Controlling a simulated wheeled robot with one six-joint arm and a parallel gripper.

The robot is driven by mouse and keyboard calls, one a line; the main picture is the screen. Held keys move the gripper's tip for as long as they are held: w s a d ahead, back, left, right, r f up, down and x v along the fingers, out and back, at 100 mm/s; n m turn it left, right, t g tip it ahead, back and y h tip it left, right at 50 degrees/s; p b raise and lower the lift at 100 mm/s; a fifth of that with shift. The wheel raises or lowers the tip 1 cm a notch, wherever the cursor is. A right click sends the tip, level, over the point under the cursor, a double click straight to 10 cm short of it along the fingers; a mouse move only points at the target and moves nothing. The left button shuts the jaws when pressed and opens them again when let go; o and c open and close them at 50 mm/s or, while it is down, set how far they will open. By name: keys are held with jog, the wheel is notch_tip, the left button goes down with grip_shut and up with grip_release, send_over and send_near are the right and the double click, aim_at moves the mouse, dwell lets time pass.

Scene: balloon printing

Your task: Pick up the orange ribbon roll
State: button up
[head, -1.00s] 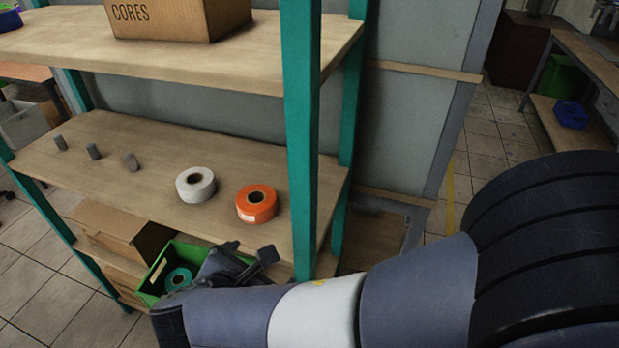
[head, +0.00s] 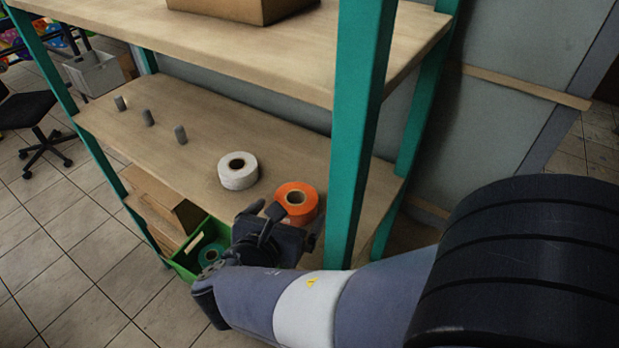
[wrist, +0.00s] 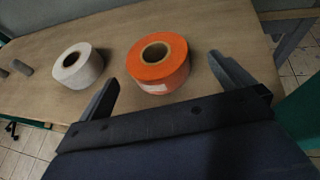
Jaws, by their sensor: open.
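The orange ribbon roll (head: 298,201) lies flat on the middle shelf, near its right post, with its core hole facing up. In the wrist view the orange roll (wrist: 157,64) sits ahead of my gripper (wrist: 165,85), roughly between the lines of its two fingers. The fingers are spread wide, empty and apart from the roll. In the head view my gripper (head: 262,222) is at the shelf's front edge, just left of and in front of the roll, covering a small part of its lower left side.
A white roll (head: 238,170) lies left of the orange one. Several grey pegs (head: 180,134) stand farther left. A green shelf post (head: 358,130) rises close on the right. The upper shelf (head: 260,50) hangs above. A green bin (head: 185,265) holding a teal roll (head: 211,254) sits below.

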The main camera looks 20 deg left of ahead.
aim_at(299, 195)
jog(key=shift+a+p+x, duration=0.1)
jog(key=shift+p+x, duration=0.1)
jog(key=shift+x, duration=1.15)
jog(key=shift+a+p+x, duration=0.15)
jog(key=shift+p+x, duration=0.05)
jog(key=shift+x, duration=1.1)
jog(key=shift+r, duration=0.2)
jog(key=shift+c, duration=0.4)
jog(key=shift+r, duration=0.1)
jog(key=c, duration=1)
